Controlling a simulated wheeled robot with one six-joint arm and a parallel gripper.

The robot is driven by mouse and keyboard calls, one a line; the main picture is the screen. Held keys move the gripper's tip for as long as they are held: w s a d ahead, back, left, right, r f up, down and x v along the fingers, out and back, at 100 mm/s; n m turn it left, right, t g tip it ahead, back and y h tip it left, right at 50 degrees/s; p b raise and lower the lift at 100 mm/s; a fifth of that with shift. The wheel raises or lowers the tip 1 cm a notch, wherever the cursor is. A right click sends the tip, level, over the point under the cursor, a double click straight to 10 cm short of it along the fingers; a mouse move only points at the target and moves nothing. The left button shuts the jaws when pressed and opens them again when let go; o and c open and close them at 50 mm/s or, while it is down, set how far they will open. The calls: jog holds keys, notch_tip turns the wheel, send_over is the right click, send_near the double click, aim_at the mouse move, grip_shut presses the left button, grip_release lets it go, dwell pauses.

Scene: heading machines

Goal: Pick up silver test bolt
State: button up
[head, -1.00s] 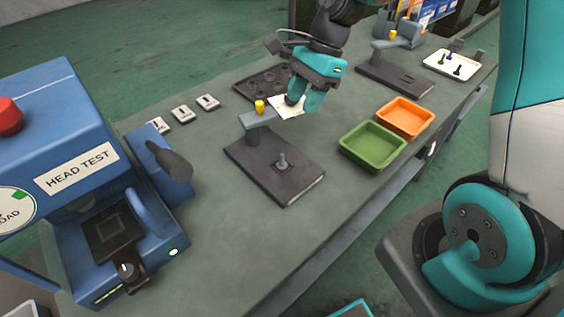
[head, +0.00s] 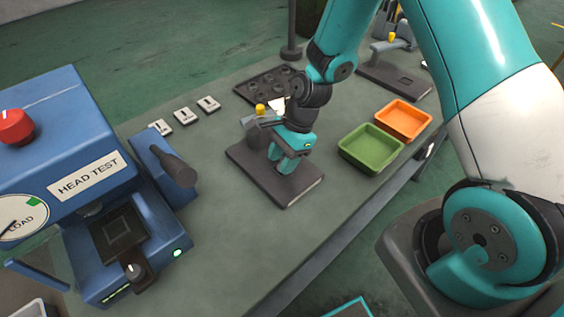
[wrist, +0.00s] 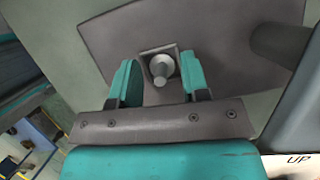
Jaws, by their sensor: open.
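The silver test bolt (wrist: 162,69) stands in a square socket on a dark fixture plate (wrist: 110,38) in the wrist view. My gripper (wrist: 158,80) is open, with one teal finger on each side of the bolt. I cannot tell whether either finger touches it. In the head view my gripper (head: 288,163) points down over the same fixture plate (head: 298,193), and it hides the bolt there.
A grey arm with a yellow knob (head: 260,109) rises beside my gripper. Green (head: 371,148) and orange (head: 403,120) trays stand to the right. The blue head test machine (head: 100,180) stands at left. The bench front is clear.

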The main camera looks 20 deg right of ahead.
jog(key=shift+f, duration=0.1)
jog(key=shift+c, duration=0.3)
grip_shut()
